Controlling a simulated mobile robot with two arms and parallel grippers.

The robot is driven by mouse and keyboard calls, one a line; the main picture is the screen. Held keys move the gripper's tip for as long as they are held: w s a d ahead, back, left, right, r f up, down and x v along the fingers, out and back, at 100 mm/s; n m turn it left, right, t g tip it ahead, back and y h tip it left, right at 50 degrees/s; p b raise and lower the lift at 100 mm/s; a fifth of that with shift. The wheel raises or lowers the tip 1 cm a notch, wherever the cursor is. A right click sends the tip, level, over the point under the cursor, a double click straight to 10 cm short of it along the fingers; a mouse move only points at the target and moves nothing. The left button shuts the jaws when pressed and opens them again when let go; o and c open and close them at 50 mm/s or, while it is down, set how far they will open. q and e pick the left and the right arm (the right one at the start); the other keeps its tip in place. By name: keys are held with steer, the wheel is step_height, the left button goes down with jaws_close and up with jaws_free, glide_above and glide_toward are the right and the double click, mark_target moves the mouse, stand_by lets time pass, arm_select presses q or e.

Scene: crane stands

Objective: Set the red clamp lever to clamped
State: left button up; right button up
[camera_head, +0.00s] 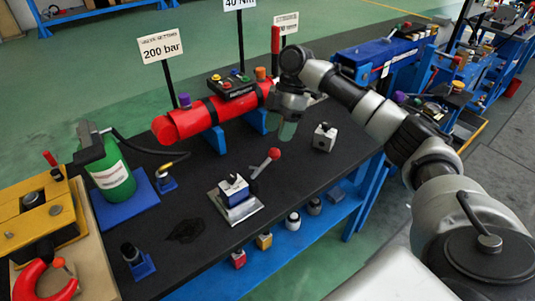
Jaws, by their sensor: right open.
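The red clamp lever (273,154) is a thin grey rod with a red ball at its end. It rises tilted up to the right from a small clamp (235,192) with a blue-and-white block on a silver base plate, on the dark bench top. My right gripper (287,130) comes in from the right, above the bench and just above and right of the red ball in the picture. It is open, and I see nothing in it. Whether it touches the ball I cannot tell; they look apart. My left gripper is not in view.
A red cylinder (190,122) lies on blue supports behind the clamp. A small grey block (324,138) stands to the right. A green bottle (110,176) and a yellow fixture (45,212) are at the left. Bare bench top (290,190) lies right of the clamp.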

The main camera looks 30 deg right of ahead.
mark_target(273, 149)
steer(key=x, duration=0.3)
steer(key=shift+s+a+f, duration=0.1)
steer(key=shift+s+f, duration=0.15)
steer(key=x, duration=0.4)
steer(key=shift+w, duration=0.15)
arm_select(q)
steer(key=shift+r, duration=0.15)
arm_select(e)
steer(key=shift+a+f, duration=0.2)
steer(key=shift+f, duration=0.3)
jaws_close()
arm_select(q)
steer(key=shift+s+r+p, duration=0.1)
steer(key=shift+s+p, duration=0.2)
arm_select(e)
steer(key=shift+r, duration=0.1)
